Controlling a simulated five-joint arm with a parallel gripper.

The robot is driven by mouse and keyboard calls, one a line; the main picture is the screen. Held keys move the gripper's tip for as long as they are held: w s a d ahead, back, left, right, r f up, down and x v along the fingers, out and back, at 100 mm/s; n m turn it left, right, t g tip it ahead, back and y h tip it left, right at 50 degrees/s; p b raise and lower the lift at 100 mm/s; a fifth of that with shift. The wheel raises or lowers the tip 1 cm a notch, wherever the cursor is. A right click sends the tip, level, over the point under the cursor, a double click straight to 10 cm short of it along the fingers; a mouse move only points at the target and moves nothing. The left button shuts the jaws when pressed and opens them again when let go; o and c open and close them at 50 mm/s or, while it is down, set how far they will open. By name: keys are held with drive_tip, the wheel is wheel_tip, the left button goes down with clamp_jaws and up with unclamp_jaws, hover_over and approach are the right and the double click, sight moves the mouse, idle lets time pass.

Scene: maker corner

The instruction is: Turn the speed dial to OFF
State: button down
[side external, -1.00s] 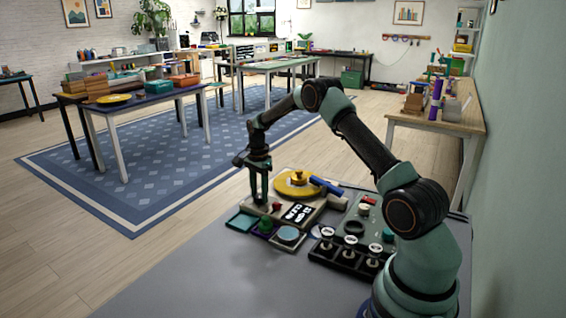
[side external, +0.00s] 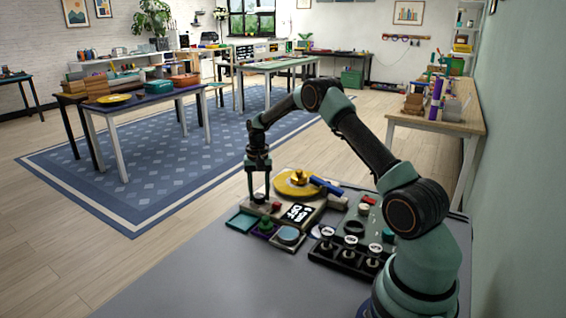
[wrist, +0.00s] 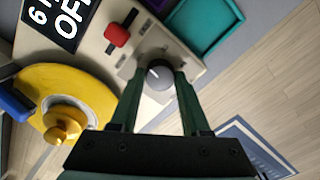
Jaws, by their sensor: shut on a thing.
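The speed dial (wrist: 159,74) is a small dark grey knob with a white pointer line, on a cream machine panel (wrist: 98,47). In the wrist view the line points toward the upper left. My gripper (wrist: 158,82) is shut on the dial, with one green finger on each side. A black display (wrist: 62,20) shows large white letters reading OFF, partly cut off in the wrist view; the display also shows in the side view (side external: 297,213).
A yellow turntable (wrist: 50,85) with a brass-coloured knob and a blue bar lies close by. A teal tray (wrist: 212,25) is just past the panel edge. The grey tabletop (side external: 200,275) is clear in front.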

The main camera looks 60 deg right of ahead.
sight(259, 196)
drive_tip(key=shift+n, duration=1)
drive_tip(key=shift+c, duration=1.8)
unclamp_jaws()
drive_tip(key=shift+r, duration=0.1)
wheel_tip(259, 196, up, 12)
